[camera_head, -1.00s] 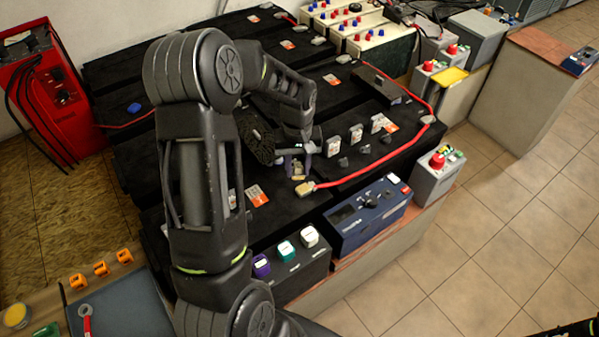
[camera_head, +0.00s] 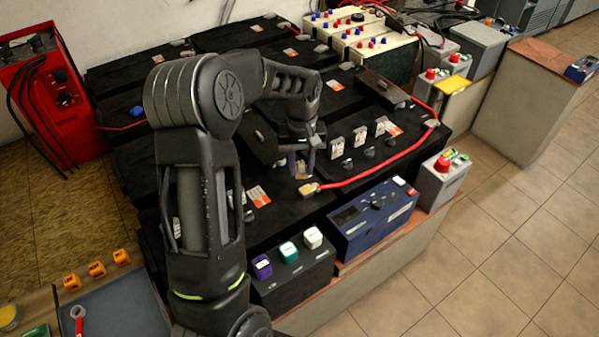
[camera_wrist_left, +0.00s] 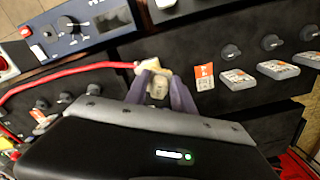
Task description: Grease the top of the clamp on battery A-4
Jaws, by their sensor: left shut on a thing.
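A brass-coloured clamp (camera_head: 308,188) sits at the near end of a red cable (camera_head: 360,179) on a black battery. It also shows in the left wrist view (camera_wrist_left: 147,67). Battery markings are too small to read, so I cannot tell which one is A-4. My left gripper (camera_head: 307,168) is just above and behind the clamp, pointing down. In the left wrist view its purple-grey fingers (camera_wrist_left: 160,88) are shut on a small beige thing (camera_wrist_left: 158,86). Whether that thing touches the clamp I cannot tell. My right gripper is not in view.
A black box with purple, teal and white caps (camera_head: 291,268) and a blue instrument (camera_head: 372,218) stand along the front edge. White-topped upright tags (camera_head: 360,136) stand right of the gripper. A red charger (camera_head: 52,95) is at the left. The tiled floor at right is clear.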

